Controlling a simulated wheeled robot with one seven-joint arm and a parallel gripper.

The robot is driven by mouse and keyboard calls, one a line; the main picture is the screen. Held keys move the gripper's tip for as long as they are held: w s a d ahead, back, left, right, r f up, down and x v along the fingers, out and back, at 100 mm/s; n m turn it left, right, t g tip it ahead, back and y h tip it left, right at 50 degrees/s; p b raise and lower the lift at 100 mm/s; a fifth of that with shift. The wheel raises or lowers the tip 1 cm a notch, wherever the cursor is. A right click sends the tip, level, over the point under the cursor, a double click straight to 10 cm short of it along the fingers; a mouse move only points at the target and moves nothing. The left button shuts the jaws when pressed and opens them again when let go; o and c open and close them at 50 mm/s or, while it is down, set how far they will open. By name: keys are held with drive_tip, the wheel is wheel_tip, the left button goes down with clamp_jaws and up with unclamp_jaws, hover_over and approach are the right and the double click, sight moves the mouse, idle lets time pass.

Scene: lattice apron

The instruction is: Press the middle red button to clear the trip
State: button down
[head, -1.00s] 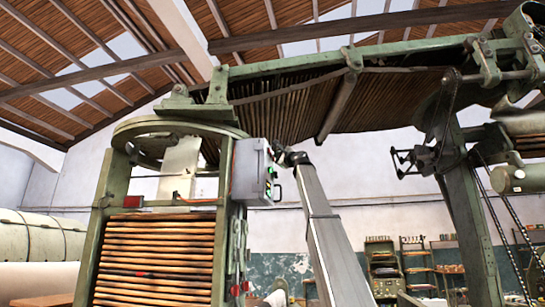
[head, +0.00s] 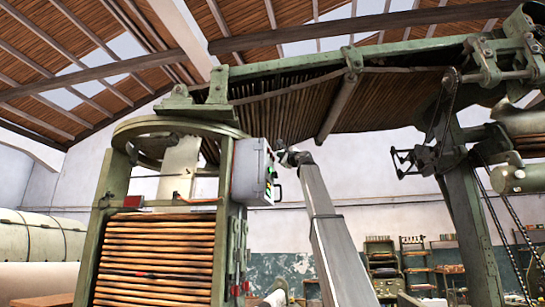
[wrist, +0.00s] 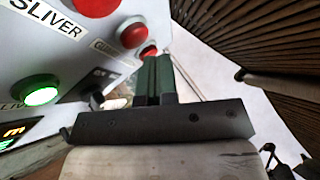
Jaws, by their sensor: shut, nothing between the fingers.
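The grey control box (head: 250,172) hangs on the green machine post, its button face turned right. In the wrist view three red buttons run in a row. The nearest (wrist: 96,5) is cut by the top edge beside a "SLIVER" label. The middle red button (wrist: 133,35) sits beside a second, blurred label. The farthest red button (wrist: 148,51) is partly hidden by my fingers. My gripper (wrist: 154,60) is shut and empty, its green fingertips close to the box face near the middle and farthest buttons. I cannot tell whether they touch. It is small in the head view (head: 281,151).
A lit green button (wrist: 41,92), a dark knob (wrist: 97,98) and a small display (wrist: 14,133) share the panel. A slatted lattice apron (wrist: 250,35) is overhead to the right. Pale wall and open space lie right of the box.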

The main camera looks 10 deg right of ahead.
idle(0.3)
drive_tip(key=d, duration=0.1)
drive_tip(key=s+d, duration=0.1)
drive_tip(key=d, duration=0.2)
drive_tip(key=shift+s+d, duration=0.3)
drive_tip(key=shift+d, duration=0.1)
idle(0.7)
